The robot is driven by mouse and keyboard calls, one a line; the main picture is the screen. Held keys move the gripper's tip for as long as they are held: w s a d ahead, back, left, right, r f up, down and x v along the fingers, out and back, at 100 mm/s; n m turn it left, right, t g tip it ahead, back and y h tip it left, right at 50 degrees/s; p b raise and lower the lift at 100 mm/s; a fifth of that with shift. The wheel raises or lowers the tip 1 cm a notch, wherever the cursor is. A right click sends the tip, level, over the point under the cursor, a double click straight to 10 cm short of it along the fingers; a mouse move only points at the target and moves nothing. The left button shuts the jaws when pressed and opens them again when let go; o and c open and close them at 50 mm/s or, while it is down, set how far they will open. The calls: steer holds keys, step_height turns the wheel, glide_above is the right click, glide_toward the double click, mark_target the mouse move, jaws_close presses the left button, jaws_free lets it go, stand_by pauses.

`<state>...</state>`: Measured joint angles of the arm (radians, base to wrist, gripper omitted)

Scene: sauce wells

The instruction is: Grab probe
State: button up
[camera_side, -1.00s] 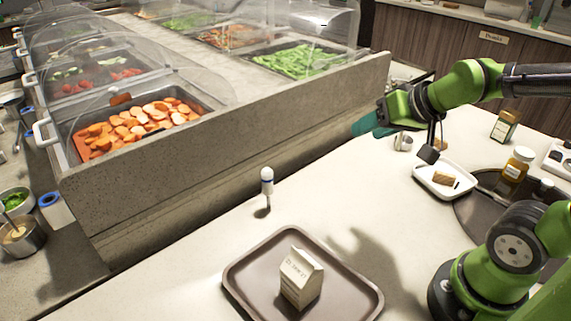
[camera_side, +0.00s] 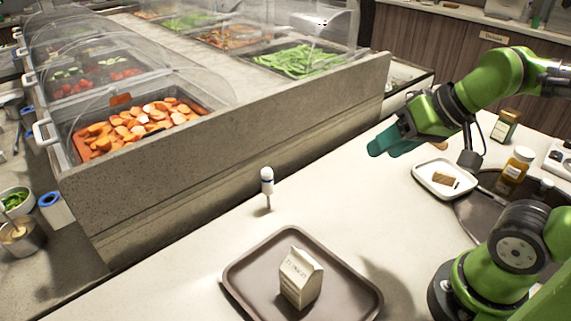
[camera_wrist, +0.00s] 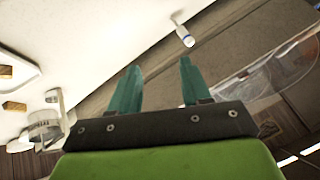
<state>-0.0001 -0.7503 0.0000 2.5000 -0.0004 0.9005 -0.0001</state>
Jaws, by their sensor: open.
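The probe (camera_side: 267,182) has a white head with a blue band and a thin metal stem. It stands upright on the white counter, near the stone wall of the food bar. In the wrist view the probe (camera_wrist: 184,35) shows beyond the fingertips, nearer the right finger. My gripper (camera_side: 385,145) is in the air to the right of the probe, well apart from it. Its two teal fingers (camera_wrist: 160,75) are spread with nothing between them.
A brown tray (camera_side: 240,278) with a milk carton (camera_side: 299,278) stands in front of the probe. A white dish (camera_side: 423,181) with a brown block and an amber bottle (camera_side: 516,166) are at the right. The stone food bar (camera_side: 290,118) rises behind. Counter between probe and gripper is clear.

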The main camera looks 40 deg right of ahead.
steer(key=shift+o, duration=1)
